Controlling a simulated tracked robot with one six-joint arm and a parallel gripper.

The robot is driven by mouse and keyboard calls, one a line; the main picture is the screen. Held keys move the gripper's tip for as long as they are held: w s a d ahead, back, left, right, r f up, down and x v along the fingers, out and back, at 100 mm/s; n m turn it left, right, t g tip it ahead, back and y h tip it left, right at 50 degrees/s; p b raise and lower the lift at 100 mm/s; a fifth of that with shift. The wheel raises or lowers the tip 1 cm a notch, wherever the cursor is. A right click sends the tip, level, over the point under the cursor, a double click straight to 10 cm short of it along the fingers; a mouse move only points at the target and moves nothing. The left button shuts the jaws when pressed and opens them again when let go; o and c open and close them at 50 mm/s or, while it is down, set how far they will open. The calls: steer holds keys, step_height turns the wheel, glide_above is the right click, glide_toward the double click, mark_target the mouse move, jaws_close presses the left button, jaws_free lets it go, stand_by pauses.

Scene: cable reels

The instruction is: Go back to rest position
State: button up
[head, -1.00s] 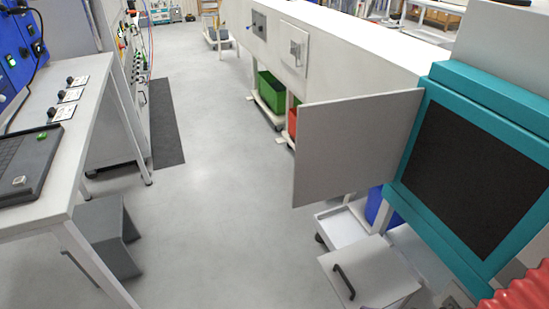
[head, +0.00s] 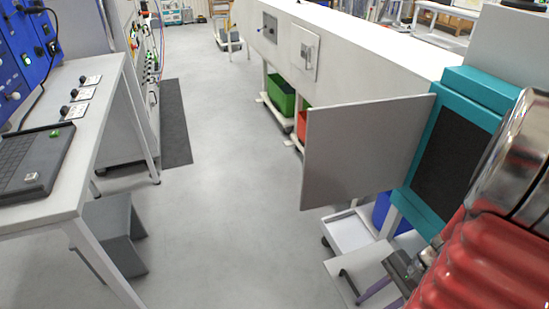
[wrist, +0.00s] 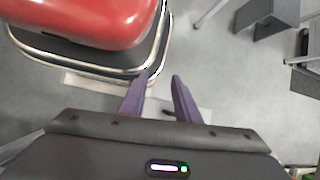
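My gripper (wrist: 158,77) shows in the wrist view with its two purple fingers apart and nothing between them. It points down over grey floor.
An open grey door panel (head: 365,150) juts into the aisle from the teal-framed cabinet (head: 488,90). A white table (head: 75,165) with a dark keyboard-like device (head: 38,160) stands at left, a grey stool (head: 112,235) below. The middle floor (head: 230,220) is clear.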

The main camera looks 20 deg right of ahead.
steer(key=w+a+r+n+h, duration=0.3)
steer(key=w+r+n, duration=0.15)
steer(key=r, duration=0.25)
steer(key=w+a+r+n+h, duration=0.3)
steer(key=r+n, duration=0.3)
steer(key=r, duration=0.1)
steer(key=w+a+r+n+t, duration=0.2)
steer(key=a+r+n+t, duration=0.2)
steer(key=a+r, duration=0.5)
steer(key=a+n, duration=0.2)
steer(key=a, duration=0.1)
steer(key=shift+a+r+t, duration=0.2)
steer(key=shift+r+t, duration=0.1)
